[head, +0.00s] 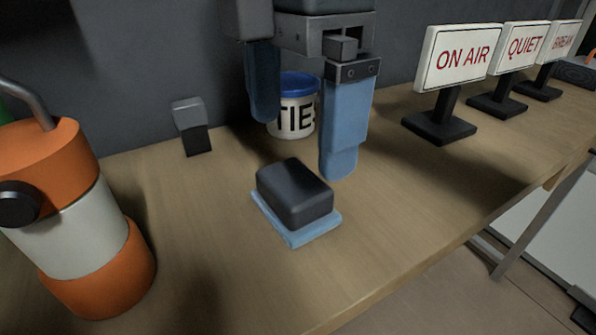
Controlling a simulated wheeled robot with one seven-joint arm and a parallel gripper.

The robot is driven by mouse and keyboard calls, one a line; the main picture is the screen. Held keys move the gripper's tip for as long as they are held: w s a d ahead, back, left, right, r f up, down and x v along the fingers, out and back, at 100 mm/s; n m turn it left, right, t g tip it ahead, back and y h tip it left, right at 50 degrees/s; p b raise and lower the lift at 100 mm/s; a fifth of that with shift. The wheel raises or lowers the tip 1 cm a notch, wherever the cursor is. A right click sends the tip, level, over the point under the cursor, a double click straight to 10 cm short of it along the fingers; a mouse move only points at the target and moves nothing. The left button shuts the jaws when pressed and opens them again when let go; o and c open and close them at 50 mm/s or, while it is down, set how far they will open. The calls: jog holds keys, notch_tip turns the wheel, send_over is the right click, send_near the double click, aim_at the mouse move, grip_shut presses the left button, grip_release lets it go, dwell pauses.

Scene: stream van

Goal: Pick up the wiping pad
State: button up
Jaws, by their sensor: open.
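The wiping pad (294,195) lies on the wooden table, with a dark grey rounded block on top of a light blue flat base. My gripper (304,145) is open and empty, with two blue fingers pointing down. In the head view the fingers show above and behind the pad, apart from it. The right fingertip appears close to the pad's far right corner. How high the fingertips are above the table is hard to tell.
A white tub with a blue lid (294,118) stands behind my fingers, partly hidden. A small grey-black block (191,126) is at the back left. An orange and white canister (80,230) stands at left. Several signs, one reading ON AIR (458,57), stand at right. The table's front right is clear.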

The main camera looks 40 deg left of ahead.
aim_at(293, 179)
notch_tip(293, 179, down, 7)
jog(key=shift+s+a+f+b, duration=0.1)
jog(key=shift+a+f+b, duration=0.1)
jog(key=shift+b, duration=0.5)
jog(key=shift+c, duration=0.3)
jog(key=c, duration=0.7)
jog(key=shift+r, duration=0.1)
jog(key=shift+r, duration=0.55)
notch_tip(293, 179, up, 3)
jog(key=shift+f+p, duration=0.1)
jog(key=shift+p, duration=0.4)
jog(key=s+d+r, duration=0.1)
jog(key=d+r, duration=0.1)
jog(key=d, duration=0.1)
jog(key=s+d+r+p, duration=0.1)
jog(key=d+r, duration=0.1)
jog(key=d, duration=0.2)
jog(key=s+d+r, duration=0.1)
jog(key=d+r, duration=0.2)
jog(key=d, duration=0.1)
jog(key=shift+d, duration=0.25)
